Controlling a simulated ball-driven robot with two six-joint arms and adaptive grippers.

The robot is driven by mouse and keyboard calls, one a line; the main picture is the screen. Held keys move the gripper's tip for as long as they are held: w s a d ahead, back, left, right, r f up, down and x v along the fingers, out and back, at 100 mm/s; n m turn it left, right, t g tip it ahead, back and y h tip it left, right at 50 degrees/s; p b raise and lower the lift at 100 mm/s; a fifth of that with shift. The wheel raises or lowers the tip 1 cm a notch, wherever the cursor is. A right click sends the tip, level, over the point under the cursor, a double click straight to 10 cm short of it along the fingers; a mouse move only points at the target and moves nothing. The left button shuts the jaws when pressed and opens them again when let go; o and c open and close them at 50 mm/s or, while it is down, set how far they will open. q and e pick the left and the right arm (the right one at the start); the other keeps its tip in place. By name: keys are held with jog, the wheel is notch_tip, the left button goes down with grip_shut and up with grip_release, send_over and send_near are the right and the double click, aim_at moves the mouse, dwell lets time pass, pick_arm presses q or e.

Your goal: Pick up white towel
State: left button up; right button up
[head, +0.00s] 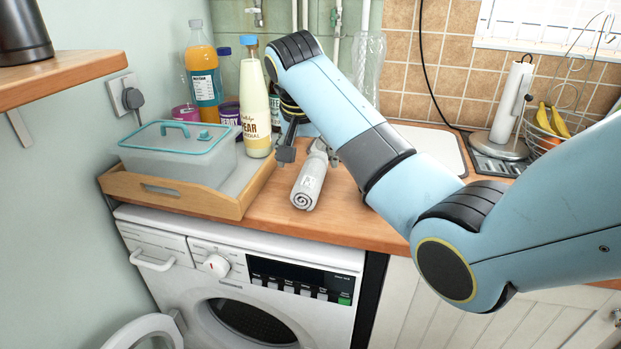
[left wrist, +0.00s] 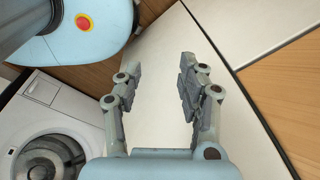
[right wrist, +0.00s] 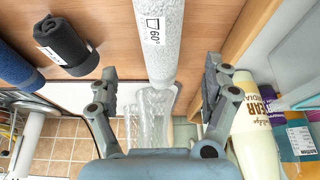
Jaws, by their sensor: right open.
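The white towel (head: 309,184) is rolled up and lies on the wooden counter, its spiral end toward the front edge. In the right wrist view the towel (right wrist: 161,42) shows a "60" label and lies between the two finger sides. My right gripper (head: 311,152) is open and empty over the towel's far part, fingers apart from it on both sides. Its wrist partly hides the towel's far end. My left gripper (left wrist: 160,67) is open and empty in the left wrist view and does not show in the head view.
Left of the towel, a wooden tray (head: 176,196) holds a lidded container (head: 176,152). A cream bottle (head: 254,105) stands close to my right gripper. A black rolled towel (right wrist: 66,47) and a blue one (right wrist: 14,66) lie nearby. A washing machine (head: 222,265) is below.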

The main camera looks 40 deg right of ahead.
aim_at(309, 170)
jog(key=x, duration=0.7)
jog(key=shift+w+f, duration=0.1)
jog(key=shift+f, duration=0.15)
jog(key=shift+a, duration=0.1)
jog(key=shift+c, duration=0.2)
jog(key=c, duration=1.5)
jog(key=shift+r, duration=0.1)
